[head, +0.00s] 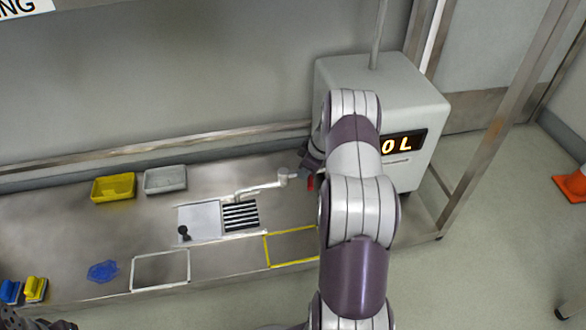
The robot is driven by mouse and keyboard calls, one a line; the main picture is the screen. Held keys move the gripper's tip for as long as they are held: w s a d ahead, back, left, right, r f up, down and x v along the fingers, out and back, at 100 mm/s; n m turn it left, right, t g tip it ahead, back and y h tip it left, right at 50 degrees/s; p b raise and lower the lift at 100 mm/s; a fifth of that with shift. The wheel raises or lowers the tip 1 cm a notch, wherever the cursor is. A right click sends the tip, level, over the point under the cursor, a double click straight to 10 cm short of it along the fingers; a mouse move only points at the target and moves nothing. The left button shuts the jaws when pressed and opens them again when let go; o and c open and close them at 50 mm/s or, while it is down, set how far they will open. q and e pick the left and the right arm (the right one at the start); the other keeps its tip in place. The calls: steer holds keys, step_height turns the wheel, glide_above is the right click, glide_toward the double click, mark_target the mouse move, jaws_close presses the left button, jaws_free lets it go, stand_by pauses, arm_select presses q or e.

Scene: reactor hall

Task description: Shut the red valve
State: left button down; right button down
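A small piece of the red valve (310,184) shows at the right end of a pale pipe (262,187), on the metal bench beside the grey box. My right arm reaches up the middle of the head view and hides most of the valve's surroundings. My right gripper (307,170) is dark, small and partly hidden by its own arm. It is at or very close to the red part; I cannot tell whether it touches or grips it. A dark part of my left gripper (40,325) shows at the bottom left corner, its fingers not clear.
A grey box (335,80) with a lit display (404,143) stands behind my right arm. A yellow tray (113,188) and a grey tray (165,180) sit at the back. A striped grille (240,216), a blue item (102,271) and outlined squares lie on the bench (60,235).

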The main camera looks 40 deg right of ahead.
mark_target(309, 177)
arm_select(q)
steer(key=shift+r, duration=0.25)
arm_select(e)
steer(key=shift+s+d, duration=0.6)
steer(key=shift+s, duration=0.05)
steer(key=shift+s+d, duration=0.15)
steer(key=shift+d, duration=0.1)
